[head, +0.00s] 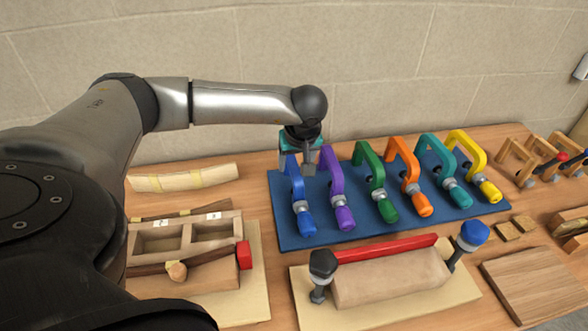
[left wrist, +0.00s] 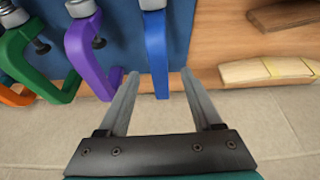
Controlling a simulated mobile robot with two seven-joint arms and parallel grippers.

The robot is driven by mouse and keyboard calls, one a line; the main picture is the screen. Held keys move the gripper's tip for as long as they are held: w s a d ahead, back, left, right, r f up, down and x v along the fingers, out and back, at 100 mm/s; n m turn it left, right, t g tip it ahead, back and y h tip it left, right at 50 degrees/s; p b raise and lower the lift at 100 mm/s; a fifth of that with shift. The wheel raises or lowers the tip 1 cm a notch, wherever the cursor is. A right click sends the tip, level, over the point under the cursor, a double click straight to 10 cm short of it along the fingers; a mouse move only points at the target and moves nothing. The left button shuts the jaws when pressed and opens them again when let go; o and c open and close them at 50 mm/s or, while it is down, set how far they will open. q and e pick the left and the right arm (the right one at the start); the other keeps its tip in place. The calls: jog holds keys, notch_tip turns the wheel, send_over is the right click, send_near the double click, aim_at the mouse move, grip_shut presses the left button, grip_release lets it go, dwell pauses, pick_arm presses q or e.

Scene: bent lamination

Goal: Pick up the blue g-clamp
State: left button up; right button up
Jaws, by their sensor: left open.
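The blue g-clamp (head: 298,195) lies at the left end of a row of coloured clamps on the blue mat (head: 295,241). My left gripper (head: 309,168) is over the far end of this clamp in the head view. In the left wrist view the blue clamp (left wrist: 155,50) reaches in between the two open fingers of my left gripper (left wrist: 158,78). My right gripper is not in view.
The purple clamp (head: 337,190) stands close beside the blue one, also in the left wrist view (left wrist: 90,60). Green, orange, teal and yellow clamps follow to the right. A pale curved strip (head: 183,178) lies left of the mat. A stone wall (head: 380,60) is behind the table.

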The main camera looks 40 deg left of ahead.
aim_at(295, 167)
pick_arm(q)
jog(key=shift+x, duration=2.6)
jog(key=shift+w+a+r, duration=0.1)
jog(key=shift+w+a, duration=0.05)
jog(key=shift+w, duration=0.05)
jog(key=shift+c, duration=0.2)
jog(key=shift+r, duration=0.1)
grip_shut()
